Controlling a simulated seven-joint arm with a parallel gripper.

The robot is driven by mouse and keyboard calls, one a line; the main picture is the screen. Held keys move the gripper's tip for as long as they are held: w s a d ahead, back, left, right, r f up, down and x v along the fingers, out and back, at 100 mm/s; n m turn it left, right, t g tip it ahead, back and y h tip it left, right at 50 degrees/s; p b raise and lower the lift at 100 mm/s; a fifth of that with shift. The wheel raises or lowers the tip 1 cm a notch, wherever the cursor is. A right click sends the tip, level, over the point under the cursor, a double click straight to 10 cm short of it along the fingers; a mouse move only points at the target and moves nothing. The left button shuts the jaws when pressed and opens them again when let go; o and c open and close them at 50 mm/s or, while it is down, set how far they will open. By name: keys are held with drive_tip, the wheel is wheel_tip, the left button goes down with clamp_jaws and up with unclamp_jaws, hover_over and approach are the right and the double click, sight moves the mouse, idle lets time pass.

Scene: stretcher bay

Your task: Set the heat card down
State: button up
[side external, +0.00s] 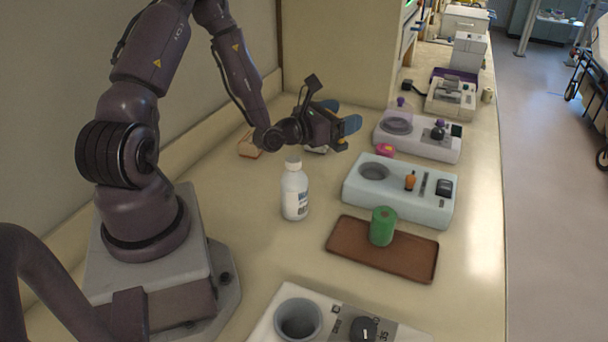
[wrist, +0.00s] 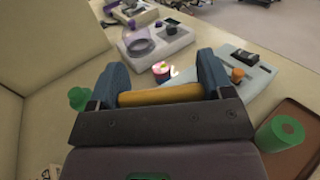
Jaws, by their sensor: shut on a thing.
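My gripper (side external: 338,116) is raised over the bench, to the left of the devices in the side external view. In the wrist view its two blue fingers (wrist: 165,78) are closed on an orange-yellow bar-shaped thing, which I take to be the heat card (wrist: 160,95). It spans the gap between the fingers, with only its near side showing. It is held clear of the bench. In the side external view the gripper mostly hides it.
A white bottle (side external: 294,190) stands below my gripper. A brown tray (side external: 345,235) bears a green cylinder (side external: 382,226). A pale blue device (side external: 400,205), a pink object (side external: 386,150) and a white device (side external: 425,148) stand nearby. Bare bench lies around the bottle.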

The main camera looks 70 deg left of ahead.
drive_tip(key=s+a+r+n+g+y, duration=0.1)
drive_tip(key=s+a+r+n+y, duration=0.2)
drive_tip(key=a, duration=0.7)
drive_tip(key=shift+m, duration=0.4)
drive_tip(key=shift+s+d+f, duration=0.1)
drive_tip(key=shift+f, duration=8.5)
drive_tip(key=o, duration=0.9)
drive_tip(key=shift+f, duration=0.1)
